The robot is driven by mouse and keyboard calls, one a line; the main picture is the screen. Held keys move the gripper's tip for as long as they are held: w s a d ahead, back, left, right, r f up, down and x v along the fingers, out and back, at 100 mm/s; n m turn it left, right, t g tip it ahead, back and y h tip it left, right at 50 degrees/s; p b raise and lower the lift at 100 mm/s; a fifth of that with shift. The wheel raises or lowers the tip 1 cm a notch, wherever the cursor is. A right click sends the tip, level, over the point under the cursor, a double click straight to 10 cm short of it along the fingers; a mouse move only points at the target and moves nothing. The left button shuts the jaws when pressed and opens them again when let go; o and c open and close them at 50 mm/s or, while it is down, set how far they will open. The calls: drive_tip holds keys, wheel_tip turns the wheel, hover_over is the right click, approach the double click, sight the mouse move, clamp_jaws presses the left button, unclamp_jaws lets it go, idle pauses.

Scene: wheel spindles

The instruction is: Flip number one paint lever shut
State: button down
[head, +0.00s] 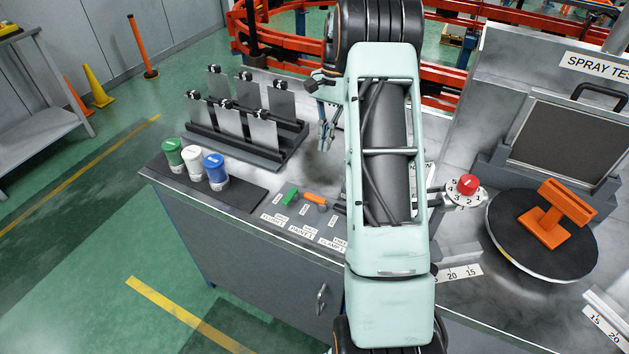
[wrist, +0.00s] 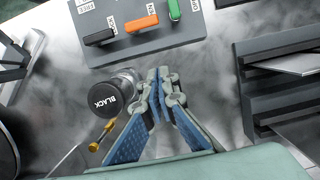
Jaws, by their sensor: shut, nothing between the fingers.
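The lever panel carries a green lever (head: 291,196) and an orange lever (head: 315,199), with labels in front that seem to include PAINT 1. In the wrist view the orange lever (wrist: 142,22) sits between a black lever (wrist: 99,37) and the green lever (wrist: 174,9). The orange and black handles lie crosswise; the green one is turned across them. Small print by the levers is hard to read. My gripper (head: 326,130) is shut and empty, above the bench behind the panel. Its fingertips (wrist: 163,74) are apart from all levers. My arm hides the panel's right part.
A cup marked BLACK (wrist: 112,97) with a brass fitting stands close beside my fingers. A rack of grey plates (head: 246,125) stands left of my gripper. Lidded jars (head: 193,165) stand at the bench's left edge. A turntable (head: 540,262) bears an orange part (head: 552,219).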

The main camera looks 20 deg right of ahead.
drive_tip(key=p+x, duration=0.1)
drive_tip(key=x, duration=0.9)
drive_tip(key=shift+s+a+r+p, duration=0.1)
drive_tip(key=shift+s+a+p, duration=0.35)
drive_tip(key=shift+s+a, duration=0.7)
drive_tip(key=shift+a, duration=0.4)
